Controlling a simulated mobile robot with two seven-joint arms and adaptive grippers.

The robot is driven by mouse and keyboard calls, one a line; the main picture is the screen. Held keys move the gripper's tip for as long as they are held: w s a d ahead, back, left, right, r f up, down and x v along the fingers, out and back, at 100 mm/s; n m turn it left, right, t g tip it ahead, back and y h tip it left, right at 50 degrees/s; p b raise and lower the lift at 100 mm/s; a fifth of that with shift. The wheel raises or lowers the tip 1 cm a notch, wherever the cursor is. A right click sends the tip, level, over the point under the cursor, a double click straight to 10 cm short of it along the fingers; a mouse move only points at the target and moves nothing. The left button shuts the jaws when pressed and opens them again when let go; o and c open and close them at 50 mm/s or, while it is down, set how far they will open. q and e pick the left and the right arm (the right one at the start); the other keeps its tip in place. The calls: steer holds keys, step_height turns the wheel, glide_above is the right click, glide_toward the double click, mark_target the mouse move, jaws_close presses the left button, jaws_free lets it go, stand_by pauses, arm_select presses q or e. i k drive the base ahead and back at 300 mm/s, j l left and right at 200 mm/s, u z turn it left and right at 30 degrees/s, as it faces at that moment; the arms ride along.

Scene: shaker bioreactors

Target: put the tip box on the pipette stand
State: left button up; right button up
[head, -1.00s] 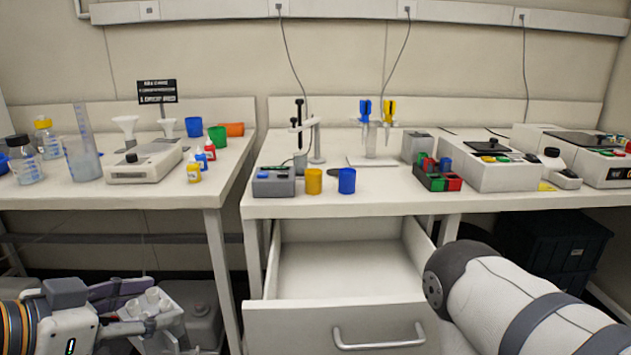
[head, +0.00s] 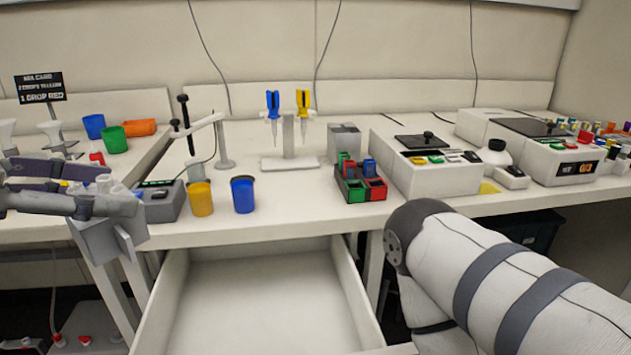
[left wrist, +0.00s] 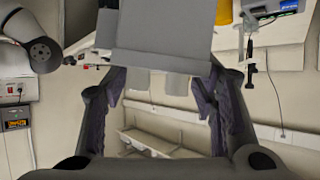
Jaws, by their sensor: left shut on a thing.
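The tip box (head: 108,240) is a grey box with white tops, and it hangs in my left gripper (head: 112,203) at the left of the head view, in front of the bench. The box also fills the top middle of the left wrist view (left wrist: 160,38), between the fingers. The pipette stand (head: 290,162) is a white stand on the bench to the right of the box and farther back. It holds a blue pipette (head: 272,103) and a yellow one (head: 303,102). My right gripper is out of view.
A grey device (head: 162,203), a yellow cup (head: 201,199) and a blue cup (head: 243,195) stand at the bench's front edge. A plain grey box (head: 344,143) and a coloured rack (head: 360,185) stand right of the stand. An open drawer (head: 255,300) juts out below.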

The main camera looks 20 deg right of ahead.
mark_target(294, 195)
steer(key=i+l, duration=0.15)
steer(key=l, duration=0.15)
steer(key=i+l, duration=0.15)
steer(key=l, duration=0.2)
steer(key=i+l, duration=0.15)
steer(key=l, duration=0.15)
steer(key=k+z, duration=0.3)
steer(key=i+l, duration=0.2)
steer(key=i, duration=0.1)
